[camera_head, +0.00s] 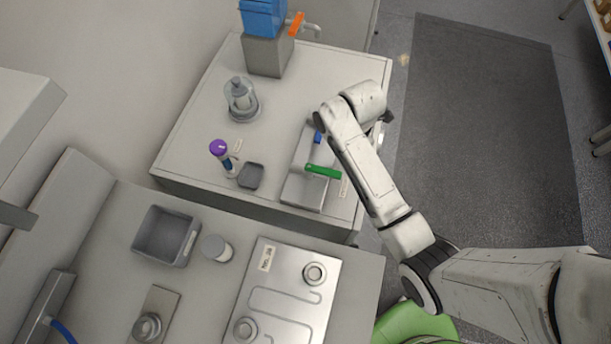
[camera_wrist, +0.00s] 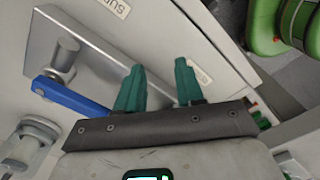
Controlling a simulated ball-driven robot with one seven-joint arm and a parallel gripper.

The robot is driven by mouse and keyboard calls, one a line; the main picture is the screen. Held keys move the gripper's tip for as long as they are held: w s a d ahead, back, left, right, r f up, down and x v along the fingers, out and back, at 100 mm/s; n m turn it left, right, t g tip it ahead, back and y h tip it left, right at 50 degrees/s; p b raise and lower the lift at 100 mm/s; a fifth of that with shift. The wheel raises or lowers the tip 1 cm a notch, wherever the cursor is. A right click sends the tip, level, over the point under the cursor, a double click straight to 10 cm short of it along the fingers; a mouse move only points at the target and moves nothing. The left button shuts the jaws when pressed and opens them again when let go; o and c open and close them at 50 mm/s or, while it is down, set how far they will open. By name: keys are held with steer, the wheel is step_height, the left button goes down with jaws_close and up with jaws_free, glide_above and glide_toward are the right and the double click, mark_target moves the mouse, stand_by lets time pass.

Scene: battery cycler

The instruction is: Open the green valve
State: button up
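The green valve handle (camera_head: 322,171) lies across the near end of a metal plate (camera_head: 303,191) on the light bench. A blue valve handle (camera_head: 318,136) is at the plate's far end, partly behind my arm. In the wrist view the blue handle (camera_wrist: 72,96) runs from a metal stem on the plate (camera_wrist: 98,62), left of my gripper (camera_wrist: 158,66). My gripper's two dark green fingers are apart, with nothing between them. They are over the plate's edge side. In the head view my wrist covers the fingers. The green handle cannot be made out clearly in the wrist view.
A glass-covered vessel (camera_head: 241,100), a purple-capped tube (camera_head: 219,149), a small grey tray (camera_head: 251,176) and a blue-topped box (camera_head: 266,52) stand on the same bench. A grey bin (camera_head: 165,236) and a metal hotplate-like panel (camera_head: 290,293) are on the nearer counter. Floor is open at right.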

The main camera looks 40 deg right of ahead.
steer(key=shift+r, duration=0.1)
step_height(320, 180, up, 8)
steer(key=shift+w, duration=0.15)
stand_by(0.5)
stand_by(0.5)
